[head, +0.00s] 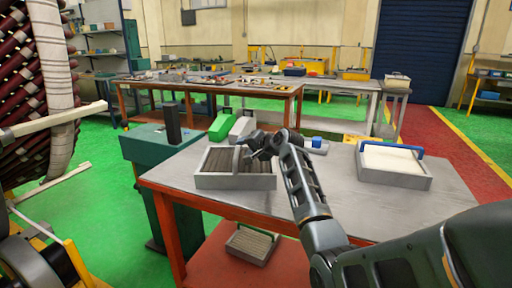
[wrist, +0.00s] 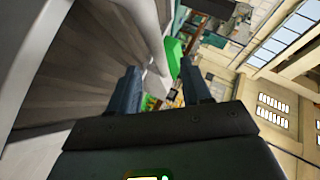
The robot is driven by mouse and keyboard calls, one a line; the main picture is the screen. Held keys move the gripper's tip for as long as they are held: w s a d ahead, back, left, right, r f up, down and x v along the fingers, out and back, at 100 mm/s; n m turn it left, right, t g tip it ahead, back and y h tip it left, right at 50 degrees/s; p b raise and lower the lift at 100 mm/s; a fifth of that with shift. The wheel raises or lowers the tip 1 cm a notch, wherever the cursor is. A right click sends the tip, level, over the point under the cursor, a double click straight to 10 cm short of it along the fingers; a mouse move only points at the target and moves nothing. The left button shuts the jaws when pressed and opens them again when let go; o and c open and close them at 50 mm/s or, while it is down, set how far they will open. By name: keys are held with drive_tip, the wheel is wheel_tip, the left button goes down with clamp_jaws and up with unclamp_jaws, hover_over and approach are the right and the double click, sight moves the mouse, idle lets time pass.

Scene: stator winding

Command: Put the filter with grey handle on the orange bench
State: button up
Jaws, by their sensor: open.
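The filter with the grey handle (head: 235,183) is a grey tray-like frame with dark pleats, on the left part of the near bench (head: 310,205), which has a grey top and orange legs. My gripper (head: 262,145) is open at the handle's right side, above the filter. In the wrist view, my open fingers (wrist: 160,88) point along the pleats (wrist: 80,60), and the light grey handle (wrist: 150,35) shows ahead between them. I cannot tell whether they touch it.
A white filter with a blue handle (head: 395,164) sits at the bench's right. Another filter (head: 252,244) lies on the lower shelf. Green and white parts (head: 225,127) stand behind my gripper. A cluttered orange-framed bench (head: 215,84) stands farther back. The bench top's middle front is clear.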

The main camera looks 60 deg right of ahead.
drive_tip(key=v, duration=0.6)
drive_tip(key=shift+s+a, duration=0.1)
